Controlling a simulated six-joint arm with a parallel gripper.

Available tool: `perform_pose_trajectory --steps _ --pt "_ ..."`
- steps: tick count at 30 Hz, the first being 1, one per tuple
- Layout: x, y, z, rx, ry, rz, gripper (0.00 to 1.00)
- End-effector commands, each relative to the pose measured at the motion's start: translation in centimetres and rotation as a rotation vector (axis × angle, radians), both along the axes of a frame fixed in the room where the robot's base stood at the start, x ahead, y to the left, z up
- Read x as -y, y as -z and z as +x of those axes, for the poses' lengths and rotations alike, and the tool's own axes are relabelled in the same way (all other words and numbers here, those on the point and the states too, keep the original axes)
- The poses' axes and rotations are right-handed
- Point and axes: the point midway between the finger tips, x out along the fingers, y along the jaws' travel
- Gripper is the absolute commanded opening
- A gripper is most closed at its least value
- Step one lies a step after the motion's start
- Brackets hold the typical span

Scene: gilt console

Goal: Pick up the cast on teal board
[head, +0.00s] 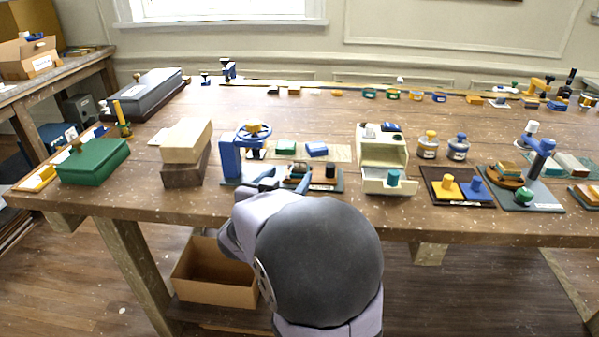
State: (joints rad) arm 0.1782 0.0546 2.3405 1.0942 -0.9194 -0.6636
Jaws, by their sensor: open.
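My gripper (268,178) is at the front edge of the table, beside the foot of a blue press (231,160) with a blue and yellow wheel. Its jaws are open, and I see nothing held in them; my arm hides part of the area. I cannot tell for certain which thing is the cast. At the right, a dark grey-teal board (545,199) bears a blue stand (541,156) and a green knob (523,195). Behind it lies a pale grey-green block (572,163), too small to make out. My gripper is far from both.
Close to my gripper are a small board with a black cylinder (330,171), a cream drawer box (382,150) and stacked wooden blocks (186,142). A green box (93,161) stands at left. A cardboard box (213,275) is under the table. The table's middle back is fairly clear.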

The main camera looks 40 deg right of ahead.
Motion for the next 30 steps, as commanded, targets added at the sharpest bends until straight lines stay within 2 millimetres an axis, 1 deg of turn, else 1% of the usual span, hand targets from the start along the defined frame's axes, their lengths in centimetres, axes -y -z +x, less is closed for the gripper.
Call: perform_pose_trajectory --steps 2,8,11,16,21,30 --pt "0.5 0.2 0.2 0.0 0.002 0.001 0.62" --pt "0.9 0.3 0.5 0.0 -0.001 0.001 0.62" --pt "1.7 0.5 0.8 -0.003 0.002 0.002 0.62" --pt "3.7 1.0 1.6 -0.002 0.002 0.002 0.62" --pt "4.9 1.3 2.5 -0.001 -0.001 0.002 0.62" --pt "5.1 1.3 2.7 0.001 -0.003 0.002 0.62"
